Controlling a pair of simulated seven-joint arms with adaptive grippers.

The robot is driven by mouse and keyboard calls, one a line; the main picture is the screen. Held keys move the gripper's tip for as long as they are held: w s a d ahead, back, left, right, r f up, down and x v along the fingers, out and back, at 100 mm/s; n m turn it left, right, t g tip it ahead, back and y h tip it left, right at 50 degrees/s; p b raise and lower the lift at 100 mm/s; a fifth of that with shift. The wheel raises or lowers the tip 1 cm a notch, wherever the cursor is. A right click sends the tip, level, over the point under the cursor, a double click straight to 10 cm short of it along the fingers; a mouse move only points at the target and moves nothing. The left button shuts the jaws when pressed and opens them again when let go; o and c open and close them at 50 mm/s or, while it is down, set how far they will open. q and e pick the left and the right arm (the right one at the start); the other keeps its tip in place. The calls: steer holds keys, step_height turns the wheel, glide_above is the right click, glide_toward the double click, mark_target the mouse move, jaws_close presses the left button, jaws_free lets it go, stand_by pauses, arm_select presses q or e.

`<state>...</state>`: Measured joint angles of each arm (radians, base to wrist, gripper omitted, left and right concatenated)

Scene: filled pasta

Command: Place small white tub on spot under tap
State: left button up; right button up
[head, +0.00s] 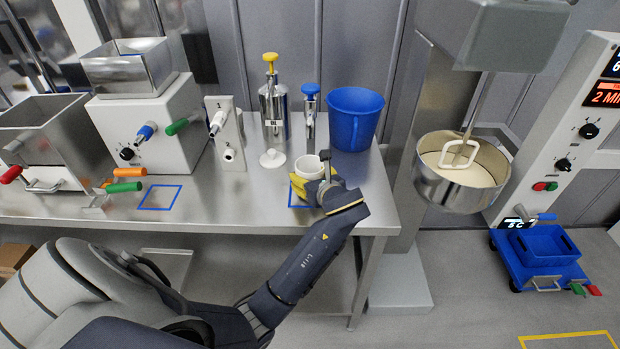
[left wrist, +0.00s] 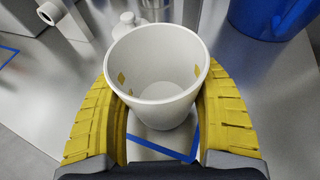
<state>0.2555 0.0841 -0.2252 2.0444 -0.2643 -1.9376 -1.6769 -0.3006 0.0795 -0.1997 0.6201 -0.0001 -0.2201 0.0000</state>
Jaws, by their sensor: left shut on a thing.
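The small white tub (head: 308,167) is upright and empty, at the front right of the steel counter. My left gripper (head: 318,184) is shut on it, with yellow fingers on opposite sides of its wall. The left wrist view looks down into the tub (left wrist: 160,70), between the gripper's fingers (left wrist: 162,115). A blue outlined square (head: 291,199) is on the counter at the tub; its lines also show below the tub in the wrist view (left wrist: 165,150). I cannot tell whether the tub touches the counter. My right gripper is not in view.
Behind the tub stand a steel dispenser with a yellow top (head: 273,100), a slim blue-topped one (head: 310,105) and a blue bucket (head: 354,118). A white block with taps (head: 228,135) is left of them. Another blue square (head: 160,197) is empty. A mixer bowl (head: 460,185) stands right.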

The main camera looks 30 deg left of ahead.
arm_select(q)
steer(key=shift+f, duration=0.35)
steer(key=shift+f, duration=0.1)
steer(key=o, duration=1)
steer(key=v, duration=1.2)
